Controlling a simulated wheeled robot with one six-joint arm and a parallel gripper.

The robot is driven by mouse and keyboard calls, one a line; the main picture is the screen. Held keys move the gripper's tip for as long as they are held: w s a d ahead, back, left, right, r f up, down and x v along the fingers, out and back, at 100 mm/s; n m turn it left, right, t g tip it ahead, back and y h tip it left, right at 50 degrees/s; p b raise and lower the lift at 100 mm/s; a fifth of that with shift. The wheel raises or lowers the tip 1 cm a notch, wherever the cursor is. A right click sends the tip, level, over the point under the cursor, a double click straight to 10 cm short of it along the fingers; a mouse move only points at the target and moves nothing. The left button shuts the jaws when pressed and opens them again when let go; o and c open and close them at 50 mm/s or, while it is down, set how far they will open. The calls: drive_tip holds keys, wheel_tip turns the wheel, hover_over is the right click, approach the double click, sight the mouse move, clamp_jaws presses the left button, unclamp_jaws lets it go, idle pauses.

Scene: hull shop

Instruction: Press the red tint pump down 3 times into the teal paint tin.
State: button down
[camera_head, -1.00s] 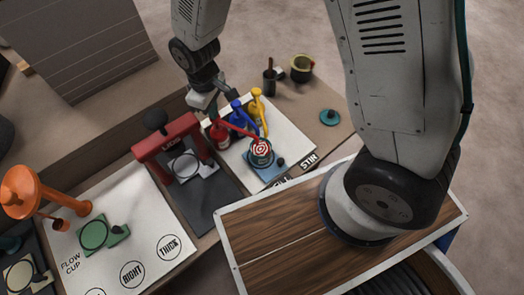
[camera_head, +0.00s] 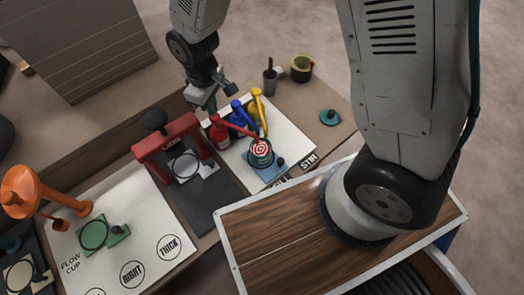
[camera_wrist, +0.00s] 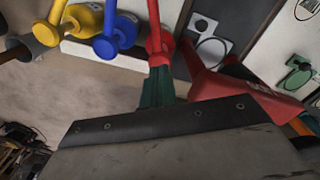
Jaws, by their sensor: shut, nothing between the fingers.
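The red tint pump (camera_head: 221,133) stands upright on the white board, its long red spout reaching right to over the teal paint tin (camera_head: 261,158). A red and white ring target shows at the tin's top. My gripper (camera_head: 224,90) is shut and empty, above and behind the red pump's head, apparently clear of it. In the wrist view the red pump (camera_wrist: 157,38) is just beyond my dark green fingertips (camera_wrist: 158,80), which overlap its lower part in the picture. The tin is not clearly seen in the wrist view.
A blue pump (camera_head: 238,110) and a yellow pump (camera_head: 257,104) stand close right of the red one. A red press-like frame (camera_head: 166,140) stands to the left. A dark cup (camera_head: 270,80) and an olive pot (camera_head: 301,68) stand behind on the bench.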

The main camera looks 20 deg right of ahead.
drive_tip(key=shift+f, duration=1.4)
drive_tip(key=shift+r, duration=1.5)
wheel_tip(320, 180, up, 6)
idle(0.3)
